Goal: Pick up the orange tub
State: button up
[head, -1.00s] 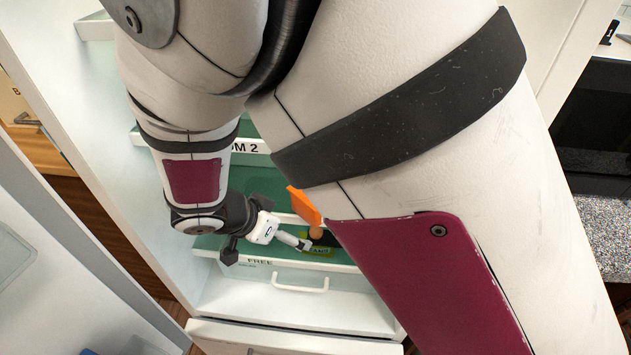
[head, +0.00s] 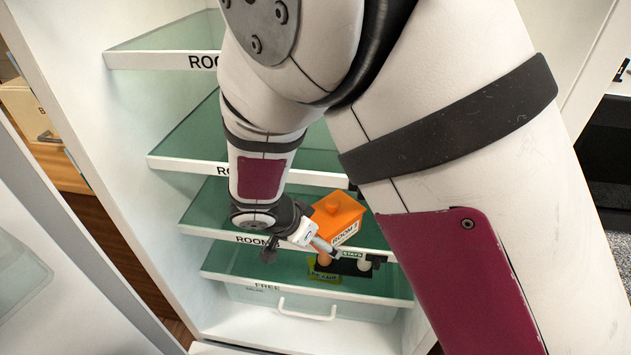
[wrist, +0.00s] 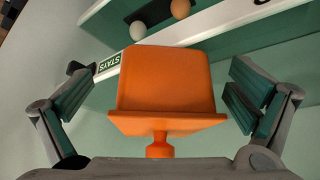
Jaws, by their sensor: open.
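The orange tub (head: 337,219) is a squarish box with a knobbed lid and a "ROOM" label on its front. It stands on a green glass shelf (head: 215,217) inside the fridge. A gap shows between the tub and each finger. The jaws hold nothing.
On the shelf below are a black egg holder with eggs (head: 350,267) and a yellow-green item (head: 324,268). Shelves with white front edges lie above. A clear drawer (head: 305,304) is underneath.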

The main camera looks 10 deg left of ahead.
aim_at(325, 220)
jog(key=w+d, duration=0.1)
jog(key=w, duration=0.1)
jog(key=w+d, duration=0.2)
jog(key=shift+w, duration=0.1)
jog(key=shift+w+d+f+p, duration=0.25)
jog(key=shift+f+p, duration=0.05)
jog(key=shift+f, duration=0.2)
